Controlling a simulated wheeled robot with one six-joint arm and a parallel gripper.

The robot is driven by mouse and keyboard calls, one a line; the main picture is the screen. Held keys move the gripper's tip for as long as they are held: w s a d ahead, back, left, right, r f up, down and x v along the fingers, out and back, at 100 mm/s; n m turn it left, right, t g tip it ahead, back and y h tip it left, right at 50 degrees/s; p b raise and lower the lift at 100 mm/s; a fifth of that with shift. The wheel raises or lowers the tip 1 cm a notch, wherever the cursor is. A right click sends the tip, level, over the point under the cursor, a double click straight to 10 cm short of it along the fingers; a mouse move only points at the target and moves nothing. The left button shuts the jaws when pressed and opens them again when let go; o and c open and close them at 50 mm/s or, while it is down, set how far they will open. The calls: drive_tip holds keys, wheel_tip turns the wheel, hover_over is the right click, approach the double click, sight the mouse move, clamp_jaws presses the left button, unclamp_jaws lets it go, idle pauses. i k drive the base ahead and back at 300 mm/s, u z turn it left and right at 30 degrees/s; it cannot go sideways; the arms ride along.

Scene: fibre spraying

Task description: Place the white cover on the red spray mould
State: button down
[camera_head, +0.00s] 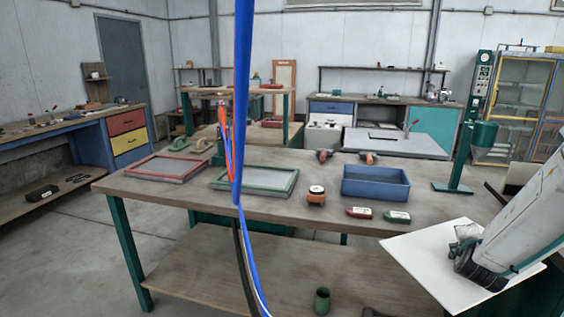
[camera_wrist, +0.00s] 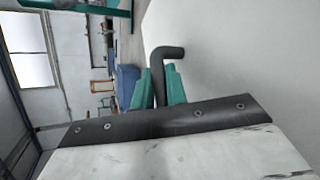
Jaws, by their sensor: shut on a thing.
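The white cover (camera_head: 420,262) is a flat pale board at the lower right of the head view, held in the air at the right end of the table. It fills the right of the wrist view (camera_wrist: 245,50). In the wrist view, the teal fingers of my gripper (camera_wrist: 160,87) are shut on the cover's bent black handle (camera_wrist: 168,53). The head view hides the fingertips. The red spray mould (camera_head: 140,172), a red-rimmed shallow frame with a grey inside, lies at the table's left end, far from my gripper.
A green-rimmed mould (camera_head: 226,186) lies right of the red one. A blue bin (camera_head: 376,187), an orange-brown pot (camera_head: 316,197), two small labelled items and a green stand (camera_head: 456,170) occupy the table (camera_head: 290,210). Blue hoses (camera_head: 241,100) cross the head view.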

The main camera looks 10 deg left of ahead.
sight(167, 164)
drive_tip(key=k, duration=0.1)
drive_tip(key=u, duration=2.75)
drive_tip(key=i, duration=3.75)
drive_tip(key=z, duration=3.2)
drive_tip(key=i, duration=0.35)
drive_tip(key=z, duration=0.15)
